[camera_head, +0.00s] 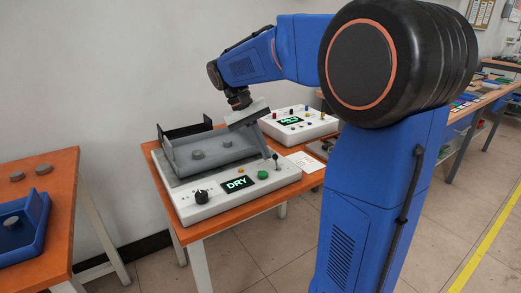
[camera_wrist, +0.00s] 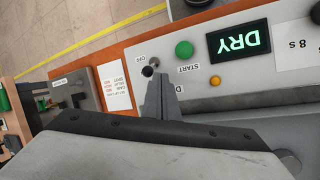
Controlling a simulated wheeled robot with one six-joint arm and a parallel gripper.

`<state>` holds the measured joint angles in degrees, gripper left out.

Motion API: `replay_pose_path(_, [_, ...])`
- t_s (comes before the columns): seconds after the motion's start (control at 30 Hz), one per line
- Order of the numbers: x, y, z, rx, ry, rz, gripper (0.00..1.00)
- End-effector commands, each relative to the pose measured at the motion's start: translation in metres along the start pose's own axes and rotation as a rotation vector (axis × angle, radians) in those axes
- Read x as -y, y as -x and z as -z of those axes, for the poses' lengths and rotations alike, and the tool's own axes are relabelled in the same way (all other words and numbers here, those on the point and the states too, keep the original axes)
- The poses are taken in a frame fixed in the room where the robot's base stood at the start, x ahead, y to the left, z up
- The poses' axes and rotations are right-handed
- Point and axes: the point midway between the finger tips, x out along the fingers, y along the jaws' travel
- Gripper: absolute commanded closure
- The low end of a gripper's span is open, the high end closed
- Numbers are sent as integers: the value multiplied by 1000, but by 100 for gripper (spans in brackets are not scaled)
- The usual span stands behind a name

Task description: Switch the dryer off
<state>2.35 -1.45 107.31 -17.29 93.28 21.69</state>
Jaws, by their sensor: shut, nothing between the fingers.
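The dryer (camera_head: 238,193) is a white box on an orange table, with a grey tray on top. Its display (camera_head: 237,184) is lit and reads DRY in green; it also shows in the wrist view (camera_wrist: 239,43). A green START button (camera_head: 263,174) and a small orange light (camera_wrist: 214,81) sit beside the display. A small lever switch (camera_head: 276,159) with a dark ball top stands at the panel's right end, by an OFF label in the wrist view (camera_wrist: 150,67). My gripper (camera_head: 269,150) is shut and empty, its tips right beside the lever (camera_wrist: 160,80). I cannot tell whether they touch.
A black knob (camera_head: 201,196) is at the panel's left end. The grey tray (camera_head: 178,165) holds round grey pieces behind the panel. A second white device (camera_head: 322,129) stands behind on the right. A blue tray (camera_head: 38,214) is on the left table.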

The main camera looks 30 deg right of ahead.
Motion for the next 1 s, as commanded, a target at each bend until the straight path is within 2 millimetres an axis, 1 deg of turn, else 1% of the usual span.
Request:
replay_pose_path(0.27, [0,0,0,-5,-2,2,100])
replay_pose_path(1.0, [-4,2,-8,-108,-34,55,100])
